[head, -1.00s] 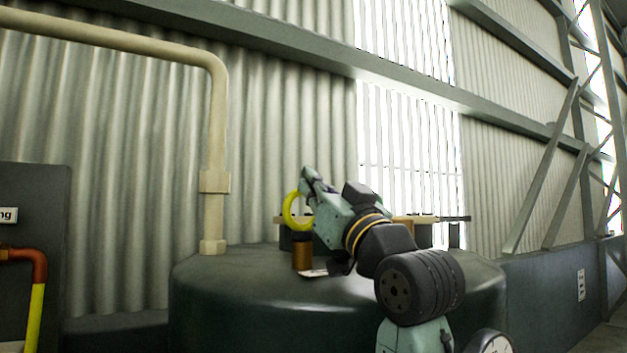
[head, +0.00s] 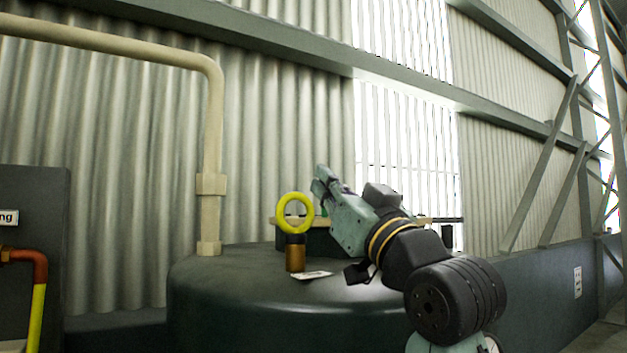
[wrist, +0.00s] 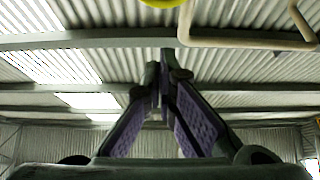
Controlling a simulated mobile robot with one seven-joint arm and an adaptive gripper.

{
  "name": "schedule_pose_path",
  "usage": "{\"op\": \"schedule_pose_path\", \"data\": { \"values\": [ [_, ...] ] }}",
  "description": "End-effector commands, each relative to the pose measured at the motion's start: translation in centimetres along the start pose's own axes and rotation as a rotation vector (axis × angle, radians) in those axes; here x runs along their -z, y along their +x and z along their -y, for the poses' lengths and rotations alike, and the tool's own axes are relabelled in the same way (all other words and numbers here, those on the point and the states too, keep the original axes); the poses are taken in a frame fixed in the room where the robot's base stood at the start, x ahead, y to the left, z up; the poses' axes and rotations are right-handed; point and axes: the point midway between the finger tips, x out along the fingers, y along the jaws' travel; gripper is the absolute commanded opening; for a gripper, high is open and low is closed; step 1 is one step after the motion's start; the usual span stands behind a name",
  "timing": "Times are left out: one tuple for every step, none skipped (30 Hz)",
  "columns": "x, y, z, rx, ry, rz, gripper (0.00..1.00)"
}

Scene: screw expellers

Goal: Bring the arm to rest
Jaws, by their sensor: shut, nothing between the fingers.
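My gripper (head: 321,181) is up above the dark green tank, pointing up and to the left in the head view. Its fingers meet and hold nothing. In the wrist view its two purple-padded fingers (wrist: 163,75) come together at the middle. A yellow ring (head: 296,197) on a brown cylinder (head: 295,257) stands upright on the tank top, left of my gripper and apart from it. A yellow edge (wrist: 162,2) shows at the top of the wrist view.
The round dark green tank (head: 240,300) lies below my arm. A white tag (head: 312,275) lies on it. A long tan bar on a block (head: 320,243) is behind my gripper. A cream pipe (head: 211,150) rises at the left. Open space is above my arm.

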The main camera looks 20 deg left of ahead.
Motion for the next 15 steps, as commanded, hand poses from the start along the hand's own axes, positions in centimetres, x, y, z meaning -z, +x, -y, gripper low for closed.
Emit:
{"op": "schedule_pose_path", "data": {
  "values": [
    [-0.1, -1.2, 0.0, -0.001, -0.004, -0.005, 0.0],
    [-0.1, -1.6, 0.0, -0.002, -0.004, -0.004, 0.0],
    [0.0, -2.1, 0.0, -0.002, -0.003, -0.005, 0.0],
    [0.1, -2.5, 0.0, -0.001, -0.003, -0.005, 0.0],
    [0.1, -2.8, 0.0, 0.0, -0.002, -0.004, 0.0],
    [0.1, -3.0, 0.0, 0.0, -0.002, -0.004, 0.0],
    [0.1, -3.2, 0.0, 0.0, -0.002, -0.003, 0.0],
    [0.1, -3.4, 0.1, 0.0, -0.002, -0.003, 0.0],
    [0.1, -3.5, 0.1, 0.0, -0.002, -0.003, 0.0],
    [0.2, -3.6, 0.1, 0.0, -0.002, -0.003, 0.0],
    [0.2, -3.6, 0.1, 0.0, -0.002, -0.003, 0.0],
    [0.2, -3.6, 0.1, 0.0, -0.002, -0.003, 0.0],
    [0.2, -3.6, 0.1, 0.0, -0.002, -0.003, 0.0],
    [0.2, -3.6, 0.1, 0.0, -0.002, -0.003, 0.0],
    [-0.1, -3.5, 0.3, 0.003, -0.001, -0.006, 0.0]
  ]
}}
